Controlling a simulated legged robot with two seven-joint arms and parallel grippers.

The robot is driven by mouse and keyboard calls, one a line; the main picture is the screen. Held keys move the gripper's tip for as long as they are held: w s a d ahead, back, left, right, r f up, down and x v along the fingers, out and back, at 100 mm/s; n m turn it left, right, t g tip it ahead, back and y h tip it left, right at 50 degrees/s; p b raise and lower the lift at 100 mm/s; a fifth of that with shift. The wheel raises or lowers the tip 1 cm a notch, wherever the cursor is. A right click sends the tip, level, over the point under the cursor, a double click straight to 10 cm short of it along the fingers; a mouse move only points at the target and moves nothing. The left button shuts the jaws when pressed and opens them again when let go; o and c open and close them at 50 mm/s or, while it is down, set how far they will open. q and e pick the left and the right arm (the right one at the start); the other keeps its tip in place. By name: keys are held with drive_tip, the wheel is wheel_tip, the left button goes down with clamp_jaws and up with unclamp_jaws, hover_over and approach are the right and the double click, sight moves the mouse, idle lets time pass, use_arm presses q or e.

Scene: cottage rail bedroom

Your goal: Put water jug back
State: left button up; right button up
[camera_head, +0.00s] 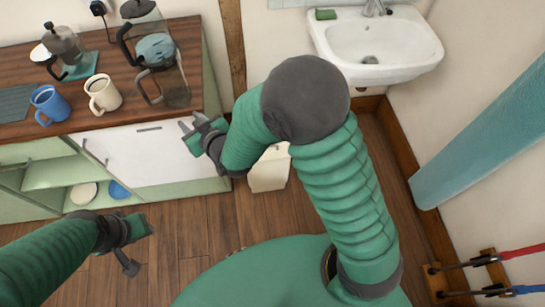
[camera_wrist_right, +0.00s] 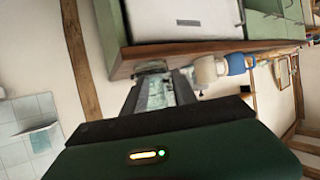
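A clear glass jug with a dark handle (camera_head: 174,88) stands upright near the right end of the wooden counter (camera_head: 120,60). My right gripper (camera_head: 194,128) is just off the counter's front edge, in front of and below the jug, apart from it. Its fingers look parted and empty. My left gripper (camera_head: 138,247) is low over the floor in front of the cabinet, open and empty.
A black-handled kettle (camera_head: 139,10), moka pot (camera_head: 65,42), white mug (camera_head: 102,95) and blue mug (camera_head: 49,104) share the counter. Below are a white door (camera_head: 150,155) and open shelves. A white bin (camera_head: 269,172) stands right of the cabinet. A sink (camera_head: 380,50) is on the back wall.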

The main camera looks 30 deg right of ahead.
drive_tip(key=s+d+f+m+g+h, duration=0.1)
drive_tip(key=s+d+g, duration=0.4)
drive_tip(key=s+d, duration=0.3)
drive_tip(key=s+d+f+m+g+h, duration=0.2)
drive_tip(key=s+d+g, duration=0.3)
drive_tip(key=s+d, duration=0.4)
drive_tip(key=s, duration=0.5)
drive_tip(key=shift+s+d+f, duration=0.2)
drive_tip(key=shift+s+f, duration=0.1)
